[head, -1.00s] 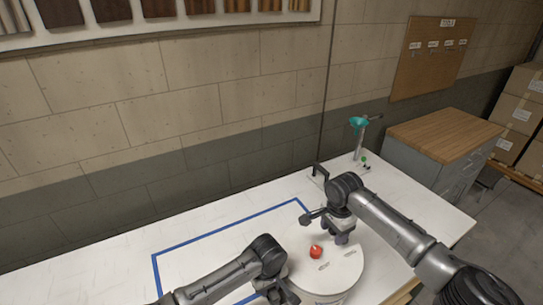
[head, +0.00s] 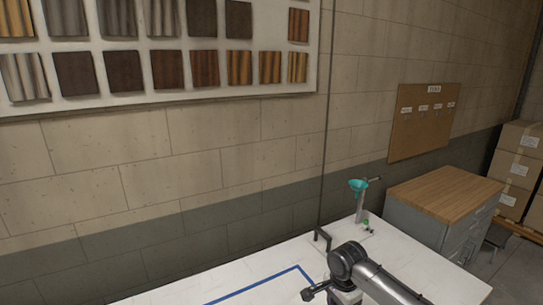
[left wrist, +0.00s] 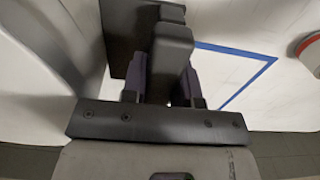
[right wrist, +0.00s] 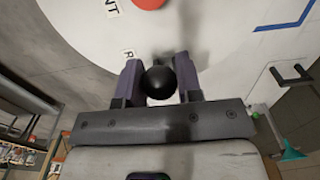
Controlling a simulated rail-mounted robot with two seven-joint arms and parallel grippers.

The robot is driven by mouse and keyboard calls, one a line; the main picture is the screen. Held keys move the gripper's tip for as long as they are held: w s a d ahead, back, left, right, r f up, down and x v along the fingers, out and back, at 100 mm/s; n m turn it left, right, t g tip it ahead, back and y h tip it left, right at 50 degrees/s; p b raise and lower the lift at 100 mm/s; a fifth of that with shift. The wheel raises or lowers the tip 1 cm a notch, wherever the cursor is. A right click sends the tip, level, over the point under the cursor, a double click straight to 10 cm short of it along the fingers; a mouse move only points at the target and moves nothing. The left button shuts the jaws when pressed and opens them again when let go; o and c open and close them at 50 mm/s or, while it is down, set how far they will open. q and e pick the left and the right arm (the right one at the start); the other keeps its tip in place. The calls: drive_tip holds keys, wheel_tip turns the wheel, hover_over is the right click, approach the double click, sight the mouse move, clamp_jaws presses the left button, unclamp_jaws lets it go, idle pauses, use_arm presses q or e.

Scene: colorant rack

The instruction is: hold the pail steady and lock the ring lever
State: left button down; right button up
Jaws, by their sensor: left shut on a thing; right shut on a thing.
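The pail's white round lid (right wrist: 90,30) fills the top of the right wrist view, with a red cap (right wrist: 148,3) and printed labels on it. My right gripper (right wrist: 158,72) is shut on a black ball knob (right wrist: 160,84), which hides most of whatever it is fixed to. My left gripper (left wrist: 164,78) is shut on a dark grey block-shaped grip (left wrist: 173,45) in the left wrist view; I cannot tell how it joins the pail. In the head view the pail and both gripper tips are out of frame; only my right arm shows.
Blue tape (head: 270,285) marks the white bench. A black bent handle (head: 321,238) and a stand with a teal funnel (head: 358,185) stand at the back. A wood-topped cabinet (head: 445,190) is on the right. A red-rimmed part (left wrist: 309,44) shows at the left wrist view's right edge.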

drive_tip(key=shift+d+r, duration=0.1)
idle(0.4)
drive_tip(key=shift+w+d+r, duration=0.25)
drive_tip(key=shift+d, duration=0.2)
drive_tip(key=shift+w+d+r, duration=0.25)
drive_tip(key=shift+d, duration=0.3)
drive_tip(key=shift+w+d+r, duration=0.3)
drive_tip(key=shift+w+d, duration=0.15)
drive_tip(key=shift+d, duration=0.45)
drive_tip(key=shift+w+d+r, duration=0.1)
drive_tip(key=shift+w+d, duration=0.15)
drive_tip(key=shift+d, duration=0.05)
drive_tip(key=shift+w+d, duration=0.2)
drive_tip(key=shift+d, duration=0.35)
